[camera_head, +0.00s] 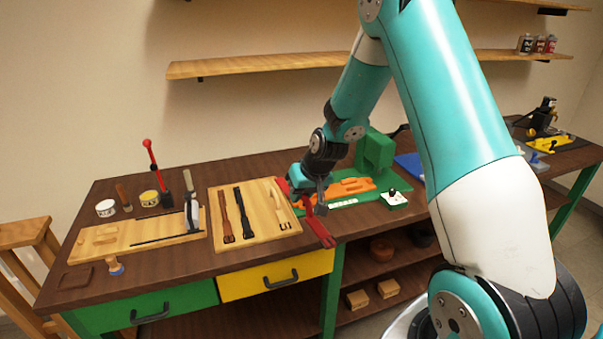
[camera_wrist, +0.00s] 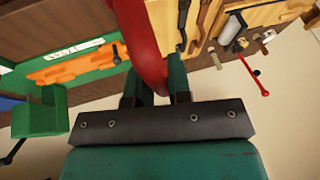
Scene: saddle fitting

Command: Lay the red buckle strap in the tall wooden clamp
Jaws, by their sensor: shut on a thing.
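The red buckle strap (camera_head: 322,232) hangs from my gripper (camera_head: 312,190) over the front edge of the dark bench. In the wrist view the strap (camera_wrist: 143,40) runs up from between the two fingers of my gripper (camera_wrist: 157,88), which is shut on it. Its buckle is too small to make out. No tall wooden clamp can be told with certainty. A wooden slatted frame (camera_head: 25,233), cut off by the left picture edge, stands beside the bench.
A light board (camera_head: 228,191) beside my gripper holds brown, black and pale straps. Farther left lies a board (camera_head: 110,254) with tools. Right of my gripper is a green fixture (camera_head: 372,155) with an orange piece (camera_head: 347,188). A shelf (camera_head: 260,65) hangs on the wall behind.

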